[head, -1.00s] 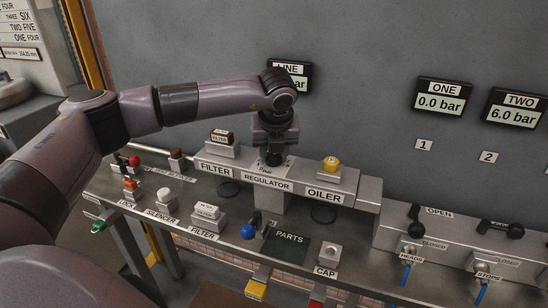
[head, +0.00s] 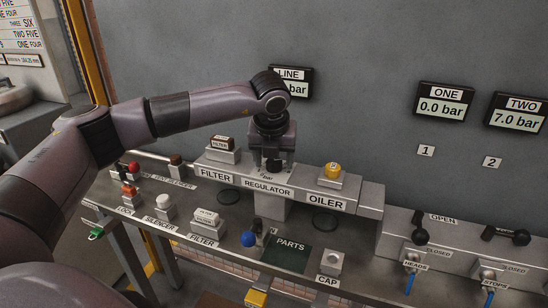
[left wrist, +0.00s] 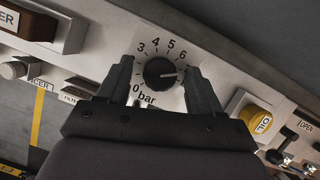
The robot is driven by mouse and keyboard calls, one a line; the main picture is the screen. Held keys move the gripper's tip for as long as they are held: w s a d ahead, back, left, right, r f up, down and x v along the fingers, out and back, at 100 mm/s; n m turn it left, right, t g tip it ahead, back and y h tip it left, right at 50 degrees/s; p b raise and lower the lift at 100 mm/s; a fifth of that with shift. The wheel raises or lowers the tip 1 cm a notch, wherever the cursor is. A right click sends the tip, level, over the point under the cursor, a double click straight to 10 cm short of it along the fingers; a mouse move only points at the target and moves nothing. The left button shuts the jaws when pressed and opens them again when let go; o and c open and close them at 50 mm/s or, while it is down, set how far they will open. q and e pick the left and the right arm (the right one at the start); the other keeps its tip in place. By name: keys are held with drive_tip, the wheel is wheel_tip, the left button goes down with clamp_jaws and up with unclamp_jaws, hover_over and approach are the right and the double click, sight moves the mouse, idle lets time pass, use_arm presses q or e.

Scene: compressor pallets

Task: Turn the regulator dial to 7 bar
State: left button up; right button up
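The regulator dial is a black round knob (left wrist: 160,73) on a pale panel with a printed bar scale. In the left wrist view the numbers 3 to 6 show; its white mark points right, past 6, toward the right finger, which hides that part of the scale. My left gripper (left wrist: 159,85) is open, with one finger on each side of the knob and a visible gap to it. In the head view the left gripper (head: 270,165) is over the REGULATOR block (head: 268,189) and hides most of the dial. My right gripper is not in view.
The TWO display (head: 515,112) reads 7.0 bar and the ONE display (head: 442,107) reads 0.0 bar. The LINE display (head: 298,88) is partly hidden by my arm. The FILTER block (head: 215,174) and OILER block (head: 325,201) flank the regulator.

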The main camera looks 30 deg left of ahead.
use_arm(q)
drive_tip(key=v, duration=0.6)
drive_tip(key=shift+s+d+r+b, duration=0.15)
drive_tip(key=shift+r+b, duration=0.1)
drive_tip(key=shift+b, duration=0.1)
drive_tip(key=shift+s+r, duration=0.1)
drive_tip(key=shift+r, duration=0.15)
